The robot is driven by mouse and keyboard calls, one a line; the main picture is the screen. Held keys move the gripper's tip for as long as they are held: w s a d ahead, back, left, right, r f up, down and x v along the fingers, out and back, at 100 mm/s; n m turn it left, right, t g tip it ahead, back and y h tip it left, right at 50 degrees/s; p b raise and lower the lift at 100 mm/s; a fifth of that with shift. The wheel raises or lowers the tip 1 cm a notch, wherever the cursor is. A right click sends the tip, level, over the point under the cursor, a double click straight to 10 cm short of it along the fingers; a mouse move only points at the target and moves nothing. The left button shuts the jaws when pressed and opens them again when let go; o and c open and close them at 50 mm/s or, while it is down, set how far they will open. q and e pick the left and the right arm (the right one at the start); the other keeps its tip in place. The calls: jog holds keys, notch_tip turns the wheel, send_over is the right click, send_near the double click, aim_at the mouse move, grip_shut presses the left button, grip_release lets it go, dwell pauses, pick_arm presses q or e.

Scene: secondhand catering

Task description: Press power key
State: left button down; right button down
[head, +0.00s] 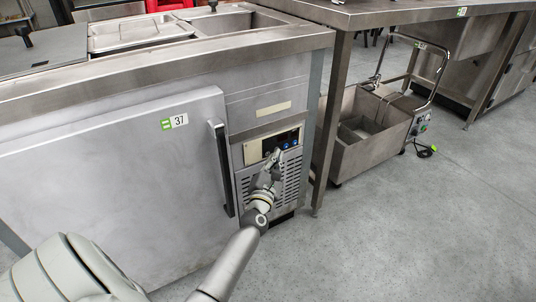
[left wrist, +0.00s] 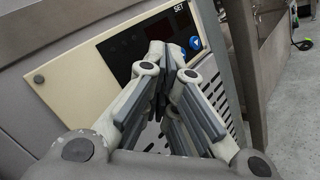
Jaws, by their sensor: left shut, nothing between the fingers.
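The control panel (head: 252,152) is a cream plate with a dark display and blue keys, set in the front of the steel counter unit. In the left wrist view the cream plate (left wrist: 75,88) fills the upper left, with the dark display (left wrist: 127,44) and a blue key (left wrist: 195,42) below the word SET. My left gripper (head: 274,158) is shut and empty, its fingertips (left wrist: 165,52) in front of the panel's lower part. They hide part of the keys, and I cannot tell whether they touch. I cannot make out which key is the power key. My right gripper is not in view.
A steel door (head: 110,190) labelled 37 with a dark vertical handle (head: 222,168) is left of the panel. A vent grille (head: 290,180) lies below it. A table leg (head: 328,130) and a steel fryer (head: 365,135) stand to the right. The floor (head: 420,230) at lower right is clear.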

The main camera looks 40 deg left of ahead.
pick_arm(q)
jog(key=shift+a, duration=0.1)
dwell(0.4)
jog(key=shift+w+a, duration=0.2)
jog(key=shift+a, duration=0.1)
jog(key=shift+a, duration=0.15)
dwell(0.4)
jog(key=shift+s+d, duration=0.2)
jog(key=shift+d, duration=0.35)
jog(key=shift+d, duration=0.1)
jog(key=d, duration=0.1)
jog(key=s+d, duration=0.1)
jog(key=d, duration=0.1)
jog(key=s+d+p, duration=0.1)
jog(key=d, duration=0.1)
jog(key=shift+s+d, duration=0.15)
jog(key=shift+d, duration=0.05)
